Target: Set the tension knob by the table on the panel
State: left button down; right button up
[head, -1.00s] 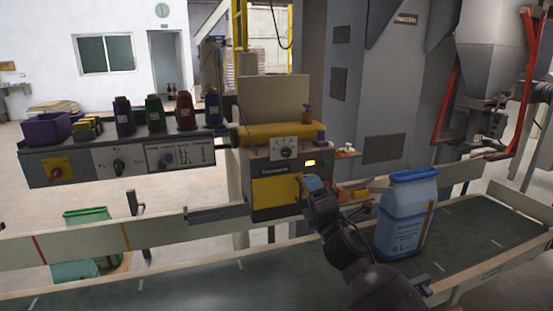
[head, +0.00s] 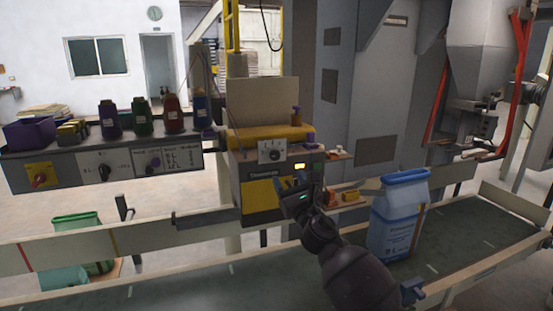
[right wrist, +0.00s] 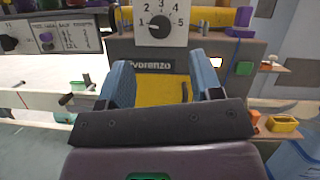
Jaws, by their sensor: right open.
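The tension knob (head: 270,152) is a dark round knob on a white numbered dial on the front of the sewing-machine head. In the right wrist view the knob (right wrist: 159,27) is at the top centre, and its pale mark seems to point left, near the 1. A printed table (head: 182,156) is on the grey control panel at left; its print is too small to read here. My right gripper (head: 294,190) is open and empty, below and right of the knob and apart from it. Its blue-padded fingers (right wrist: 162,78) frame the yellow front plate. My left gripper is out of view.
A blue-and-white sack (head: 398,215) stands on the conveyor (head: 210,285), right of my right arm. A rail (head: 150,237) runs along the conveyor. Several thread spools (head: 172,115) stand on the panel top. Small orange bins (head: 350,196) sit right of the machine.

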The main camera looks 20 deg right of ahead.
aim_at(276, 156)
jog(key=b+x, duration=0.1)
jog(key=x, duration=0.7)
jog(key=shift+w+r, duration=0.1)
jog(key=shift+w, duration=0.2)
jog(key=c, duration=0.9)
